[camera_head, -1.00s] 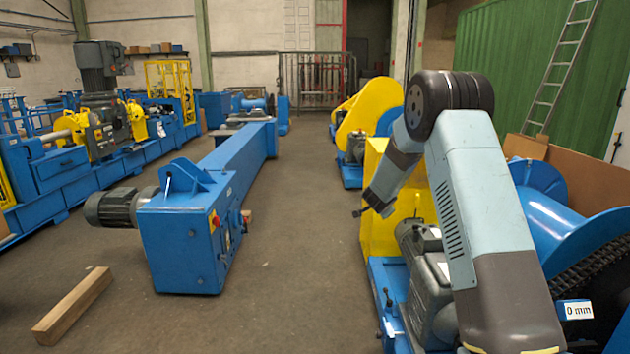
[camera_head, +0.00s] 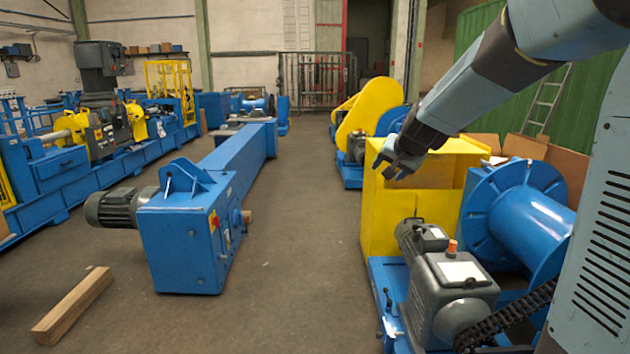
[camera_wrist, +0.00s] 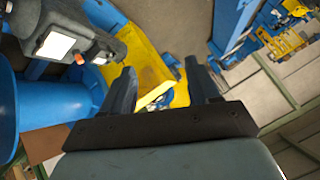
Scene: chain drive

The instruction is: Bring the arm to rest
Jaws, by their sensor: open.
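My gripper (camera_head: 388,167) is in front of the upper part of the yellow guard (camera_head: 405,222) in the head view. Its fingers point to the left and downward. In the wrist view my gripper (camera_wrist: 163,88) shows two dark fingers spread apart with nothing between them. The yellow guard (camera_wrist: 148,62) shows beyond the fingers there. My arm extends across the upper right of the head view. The chain drive (camera_head: 512,318) with its grey motor (camera_head: 450,290) stands below the arm, and the blue drum (camera_head: 545,222) is beside it.
A blue beam machine (camera_head: 190,240) stands at left centre on the floor. A wooden beam (camera_head: 72,305) lies at the front left. The floor (camera_head: 310,250) between the machines is clear. A ladder (camera_head: 545,105) leans on the green wall at the back right.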

